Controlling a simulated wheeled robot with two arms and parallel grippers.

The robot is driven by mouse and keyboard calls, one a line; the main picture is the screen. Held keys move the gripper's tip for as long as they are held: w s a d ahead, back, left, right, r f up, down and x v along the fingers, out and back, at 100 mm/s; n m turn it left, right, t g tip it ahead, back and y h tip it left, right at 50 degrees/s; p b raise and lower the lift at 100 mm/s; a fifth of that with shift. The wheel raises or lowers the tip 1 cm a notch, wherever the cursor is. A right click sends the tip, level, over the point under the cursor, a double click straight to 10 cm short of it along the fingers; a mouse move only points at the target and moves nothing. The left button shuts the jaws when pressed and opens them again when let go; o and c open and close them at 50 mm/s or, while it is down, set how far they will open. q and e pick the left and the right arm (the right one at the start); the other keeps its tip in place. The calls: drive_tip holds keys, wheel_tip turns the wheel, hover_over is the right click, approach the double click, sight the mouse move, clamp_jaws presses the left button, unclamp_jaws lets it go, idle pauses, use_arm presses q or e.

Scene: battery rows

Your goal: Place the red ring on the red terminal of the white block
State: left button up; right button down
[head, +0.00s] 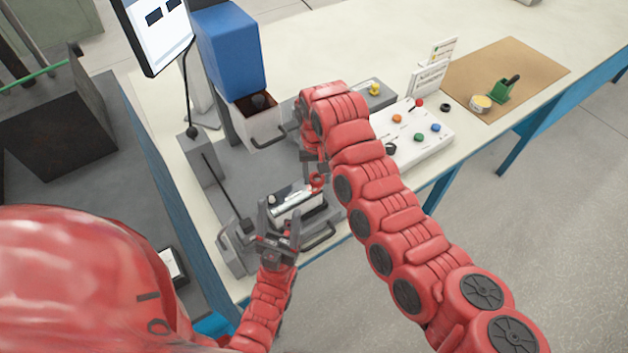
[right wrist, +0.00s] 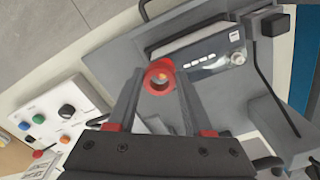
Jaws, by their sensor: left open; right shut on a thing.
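The red ring (right wrist: 160,66) is held between the fingertips of my right gripper (right wrist: 160,88); in the head view the ring (head: 317,182) shows just below that gripper. A small orange spot shows through the ring's opening; I cannot tell whether it is a terminal. The white block (head: 296,206) lies in a grey holder near the table's front edge, with a silver and black face in the right wrist view (right wrist: 205,55). The ring is at its end; contact cannot be told. No red terminal shows clearly. My left gripper (head: 279,246) is open and empty, in front of the holder.
A white board (head: 412,148) with coloured knobs stands to the right. A brown mat (head: 530,72) with a green holder lies at the far right.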

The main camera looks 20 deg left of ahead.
sight(314, 183)
drive_tip(key=shift+w+a, duration=0.1)
drive_tip(key=shift+a, duration=0.3)
wheel_tip(314, 183, down, 3)
drive_tip(key=p, duration=0.2)
drive_tip(key=shift+a+p, duration=0.1)
drive_tip(key=shift+p, duration=0.25)
drive_tip(key=shift+f, duration=0.4)
drive_tip(key=shift+c, duration=1.5)
unclamp_jaws()
